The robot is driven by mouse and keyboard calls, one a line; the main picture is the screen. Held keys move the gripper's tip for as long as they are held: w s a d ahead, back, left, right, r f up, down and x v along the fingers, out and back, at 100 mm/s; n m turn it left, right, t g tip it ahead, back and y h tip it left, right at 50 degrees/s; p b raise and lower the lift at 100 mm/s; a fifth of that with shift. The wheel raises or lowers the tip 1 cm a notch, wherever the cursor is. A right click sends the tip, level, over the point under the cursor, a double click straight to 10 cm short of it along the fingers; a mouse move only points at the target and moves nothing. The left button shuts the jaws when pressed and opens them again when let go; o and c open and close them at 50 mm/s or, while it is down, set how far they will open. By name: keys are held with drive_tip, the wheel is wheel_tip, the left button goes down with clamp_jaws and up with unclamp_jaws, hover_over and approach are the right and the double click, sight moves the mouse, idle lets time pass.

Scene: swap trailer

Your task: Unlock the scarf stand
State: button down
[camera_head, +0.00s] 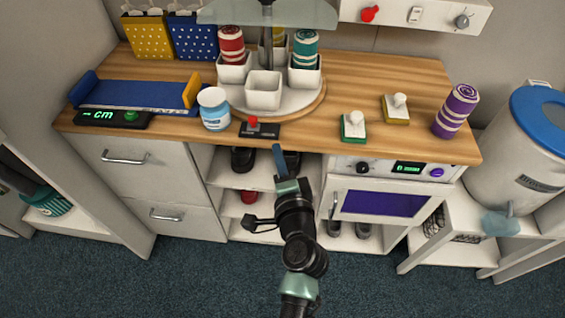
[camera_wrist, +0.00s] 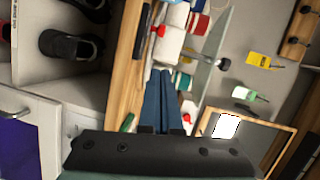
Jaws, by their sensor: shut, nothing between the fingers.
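The scarf stand is a round white turntable (camera_head: 289,108) on the wooden counter, with white square cups (camera_head: 264,90) around a central post. A red-striped rolled scarf (camera_head: 231,45) and a teal-striped rolled scarf (camera_head: 305,49) stand in two cups; the front cup looks empty. A small black plate with a red knob (camera_head: 253,122) sits at the stand's front edge; the red knob also shows in the wrist view (camera_wrist: 158,31). My gripper (camera_head: 277,149) is shut and empty, just in front of the counter's edge, below and right of the knob, apart from it. It points toward the stand in the wrist view (camera_wrist: 160,72).
A purple-striped roll (camera_head: 456,110) stands at the counter's right end. Green-based (camera_head: 353,125) and yellow-based (camera_head: 396,108) stamp-like blocks lie left of it. A white-and-blue jar (camera_head: 213,108) stands close left of the knob. A blue tray (camera_head: 135,94) lies farther left. Open shelves with shoes (camera_head: 242,160) are below.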

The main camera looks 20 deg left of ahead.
drive_tip(key=shift+v, duration=1.35)
drive_tip(key=shift+d, duration=0.1)
drive_tip(key=w+d+r+n+t+h+p, duration=0.1)
drive_tip(key=d+r+n+t, duration=0.15)
drive_tip(key=r, duration=0.85)
drive_tip(key=w+d+r+n+t+p, duration=0.1)
drive_tip(key=d+r+n+t+p, duration=0.15)
drive_tip(key=r, duration=0.95)
drive_tip(key=w+d+r+n+t+h+p, duration=0.1)
drive_tip(key=w+r+n, duration=0.15)
drive_tip(key=r, duration=0.85)
drive_tip(key=s+d+r+t+h, duration=0.2)
drive_tip(key=s+r, duration=0.3)
drive_tip(key=r, duration=0.3)
drive_tip(key=s+d+r+n+t+h+p, duration=0.1)
drive_tip(key=s+d+r+t+h, duration=0.1)
drive_tip(key=r, duration=0.7)
drive_tip(key=s+d+r+n+t+h+p, duration=0.1)
drive_tip(key=s+d+r+t+h, duration=0.2)
drive_tip(key=s+d+r, duration=0.2)
wheel_tip(320, 180, up, 4)
drive_tip(key=s, duration=0.2)
drive_tip(key=shift+s+d+r+t, duration=0.15)
drive_tip(key=shift+s+t, duration=0.15)
drive_tip(key=shift+t, duration=0.1)
